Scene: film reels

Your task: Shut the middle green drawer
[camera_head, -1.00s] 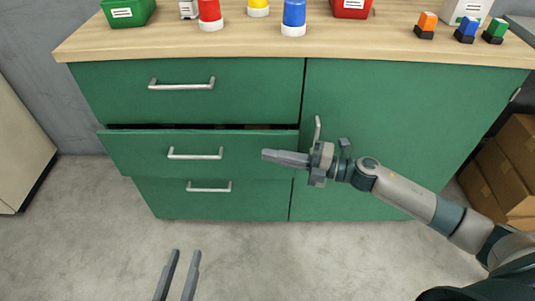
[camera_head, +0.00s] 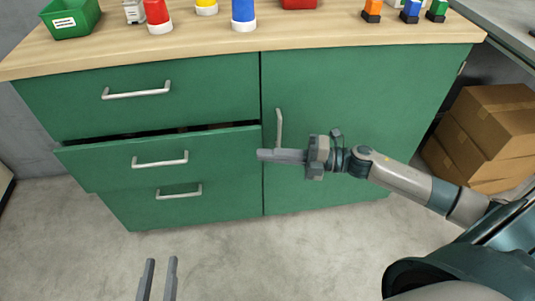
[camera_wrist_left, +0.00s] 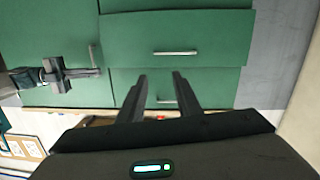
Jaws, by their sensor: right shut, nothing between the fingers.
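The middle green drawer (camera_head: 110,165) stands partly out of the cabinet, with a dark gap along its top edge and a metal bar handle (camera_head: 160,160). It also shows in the left wrist view (camera_wrist_left: 210,35), which looks upside down. My right gripper (camera_head: 260,155) is shut and empty. It points left, and its tip overlaps the drawer's right edge in the head view; I cannot tell whether it touches. My left gripper (camera_head: 160,262) is open and empty, low in front of the drawers and apart from them; its fingers show in the left wrist view (camera_wrist_left: 159,78).
The top drawer (camera_head: 200,95) and bottom drawer (camera_head: 225,200) look shut. The cabinet door (camera_head: 350,105) has an upright handle (camera_head: 279,128) near my right gripper. Bins and bottles stand on the wooden top (camera_head: 320,30). Cardboard boxes (camera_head: 490,130) lie at right. The front floor is clear.

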